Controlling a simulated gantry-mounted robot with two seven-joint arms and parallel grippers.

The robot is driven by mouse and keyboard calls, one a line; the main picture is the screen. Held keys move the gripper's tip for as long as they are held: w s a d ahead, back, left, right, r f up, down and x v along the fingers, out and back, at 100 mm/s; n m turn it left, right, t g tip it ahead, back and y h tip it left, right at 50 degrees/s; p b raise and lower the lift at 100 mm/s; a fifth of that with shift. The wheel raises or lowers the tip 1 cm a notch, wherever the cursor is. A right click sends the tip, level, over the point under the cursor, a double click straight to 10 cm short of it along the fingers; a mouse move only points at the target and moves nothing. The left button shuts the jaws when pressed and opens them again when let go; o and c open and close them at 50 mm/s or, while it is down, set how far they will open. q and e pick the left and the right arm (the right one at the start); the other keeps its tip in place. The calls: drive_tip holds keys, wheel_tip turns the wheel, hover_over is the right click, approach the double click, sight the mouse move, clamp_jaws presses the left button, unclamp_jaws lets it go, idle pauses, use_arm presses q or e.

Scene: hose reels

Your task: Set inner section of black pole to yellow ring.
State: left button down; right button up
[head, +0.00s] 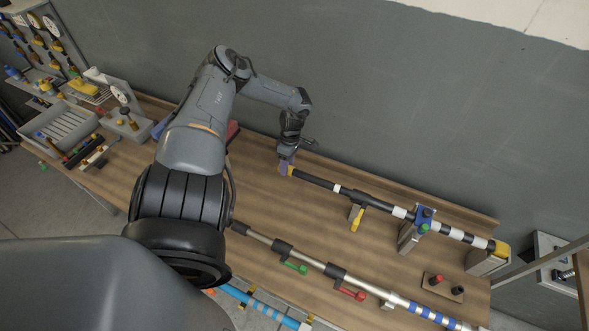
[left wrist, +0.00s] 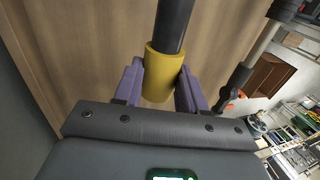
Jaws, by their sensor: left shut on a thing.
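The black pole (head: 378,202) lies along the back of the bench. Its thinner inner section (head: 314,180) sticks out at the left end and carries a white ring (head: 337,188). A yellow sleeve (left wrist: 163,73) covers the inner section's tip. My left gripper (head: 288,160) is shut on this sleeve, with purple fingers on both sides of it in the left wrist view. A yellow lever (head: 357,219) hangs below the pole near where the inner section enters. I see no separate yellow ring on the exposed inner section. My right gripper is out of view.
A blue clamp (head: 424,218) on a stand and a yellow-topped block (head: 502,248) support the pole. A silver pole (head: 313,262) with green and red levers lies in front, a blue pole (head: 262,306) nearer still. A grey tray (head: 62,125) stands at left; the wall is behind.

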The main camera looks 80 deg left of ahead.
use_arm(q)
drive_tip(key=shift+s+a+r+p, duration=0.15)
drive_tip(key=shift+s+a+p, duration=0.1)
drive_tip(key=shift+s, duration=0.2)
drive_tip(key=shift+s+a+r+p, duration=0.1)
drive_tip(key=shift+s+a, duration=0.15)
drive_tip(key=shift+s, duration=0.2)
drive_tip(key=shift+s+a+f, duration=0.15)
drive_tip(key=shift+s+a, duration=0.05)
drive_tip(key=shift+s, duration=0.1)
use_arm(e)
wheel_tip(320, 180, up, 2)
use_arm(q)
drive_tip(key=c, duration=0.6)
unclamp_jaws()
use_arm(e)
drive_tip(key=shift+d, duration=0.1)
use_arm(q)
drive_tip(key=shift+p+v, duration=1.85)
drive_tip(key=shift+v, duration=3.55)
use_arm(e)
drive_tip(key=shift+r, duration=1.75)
use_arm(q)
drive_tip(key=shift+w, duration=0.1)
